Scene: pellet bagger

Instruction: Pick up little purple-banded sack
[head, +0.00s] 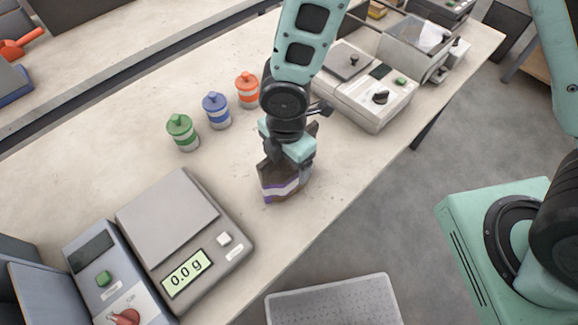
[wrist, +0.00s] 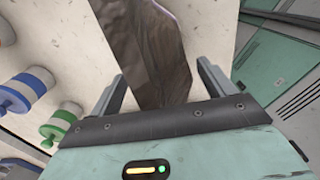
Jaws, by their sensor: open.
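The little purple-banded sack (head: 279,183) stands on the table near its front edge, brown with a purple and white band low on its side. My gripper (head: 288,152) is right above and around the sack's top, hiding part of it in the head view. In the wrist view the sack (wrist: 160,55) is a brown, crinkled shape reaching between the fingers of my gripper (wrist: 160,88). The two fingers are open, one on each side of the sack, with a visible gap on the right. I cannot tell whether the left finger touches it.
Green (head: 182,132), blue (head: 216,110) and orange (head: 247,90) lidded jars stand left of the sack. A scale (head: 232,262) reading 0.0 g is at front left. A white machine (head: 365,95) stands behind right. A grey tray (head: 335,302) lies below the table edge.

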